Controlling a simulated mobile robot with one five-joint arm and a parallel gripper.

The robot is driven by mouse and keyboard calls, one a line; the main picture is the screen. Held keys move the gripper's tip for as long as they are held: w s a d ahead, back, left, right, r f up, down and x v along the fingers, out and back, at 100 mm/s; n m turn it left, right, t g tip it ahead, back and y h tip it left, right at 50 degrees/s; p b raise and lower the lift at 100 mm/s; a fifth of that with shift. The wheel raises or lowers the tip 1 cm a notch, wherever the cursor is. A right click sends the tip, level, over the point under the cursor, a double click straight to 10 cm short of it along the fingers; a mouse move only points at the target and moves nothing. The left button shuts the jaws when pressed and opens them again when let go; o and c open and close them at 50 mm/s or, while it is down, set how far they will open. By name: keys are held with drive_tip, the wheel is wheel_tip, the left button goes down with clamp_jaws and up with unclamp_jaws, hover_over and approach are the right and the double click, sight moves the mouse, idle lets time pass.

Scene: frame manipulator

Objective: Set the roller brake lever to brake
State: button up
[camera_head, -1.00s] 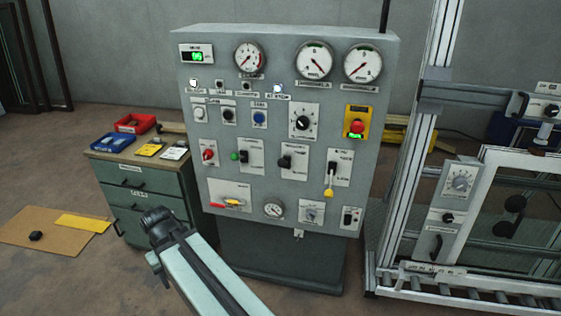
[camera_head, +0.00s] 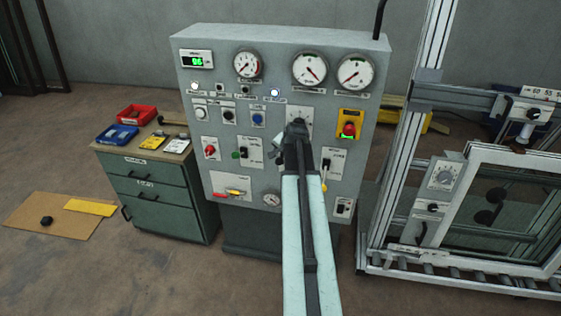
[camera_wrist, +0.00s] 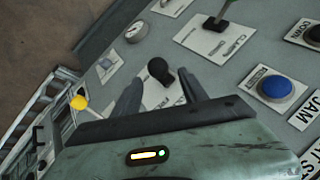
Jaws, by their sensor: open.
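The control panel (camera_head: 210,110) carries several levers, and their small labels are not clear enough to tell which is the roller brake lever. A black-knobbed lever (camera_wrist: 158,70) on a white plate lies between and beyond my gripper's fingers (camera_wrist: 160,82) in the wrist view. The fingers are open and hold nothing; contact with the lever cannot be told. A yellow-knobbed lever (camera_head: 324,187) points down at the panel's lower right, and its knob shows left in the wrist view (camera_wrist: 79,103). My arm hides the black lever and my fingertips in the head view.
A green-tipped lever (camera_wrist: 224,12) and a blue button (camera_wrist: 275,88) are close to my gripper. A red stop button (camera_head: 348,130) sits at the panel's right. A drawer cabinet (camera_head: 155,190) stands left, and an aluminium frame with rollers (camera_head: 460,275) stands right.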

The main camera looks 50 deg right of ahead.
sight(281, 158)
drive_tip(key=b+x, duration=0.4)
drive_tip(key=x, duration=0.2)
drive_tip(key=shift+w+f+b, duration=0.2)
drive_tip(key=shift+f+b, duration=0.1)
drive_tip(key=shift+f, duration=0.05)
drive_tip(key=shift+r, duration=0.1)
clamp_jaws()
drive_tip(key=shift+r, duration=0.1)
drive_tip(key=shift+w, duration=0.1)
idle(0.5)
